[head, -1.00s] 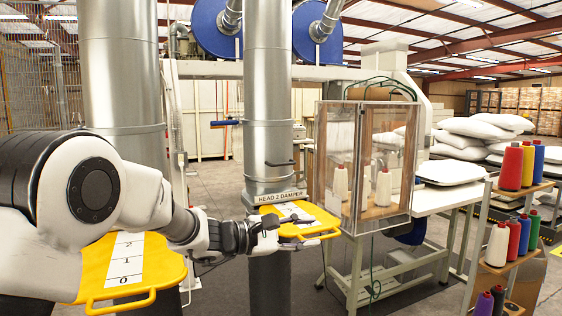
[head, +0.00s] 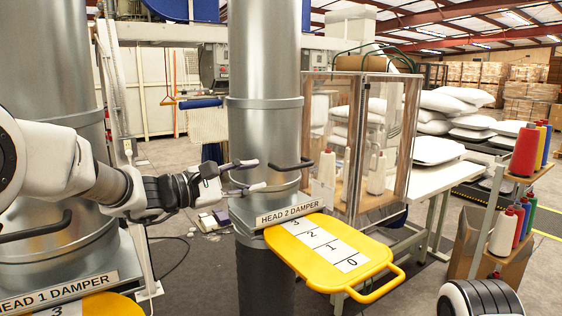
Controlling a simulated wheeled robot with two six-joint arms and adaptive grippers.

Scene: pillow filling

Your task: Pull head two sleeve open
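The head two pipe (head: 266,80) is a grey metal cylinder with a collar and a black bar handle (head: 292,165) on its lower front. Below the handle is a label, HEAD 2 DAMPER (head: 290,213). The yellow damper plate (head: 322,283) sticks out from under it, showing 3, 2, 1, 0. My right gripper is out of view; only part of my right arm shows at bottom right.
The head one pipe (head: 50,100) stands at left with its HEAD 1 DAMPER label (head: 58,293) and another black handle. A clear-walled cabinet (head: 345,150) stands right of the head two pipe. A thread rack (head: 500,215) with coloured cones is at right.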

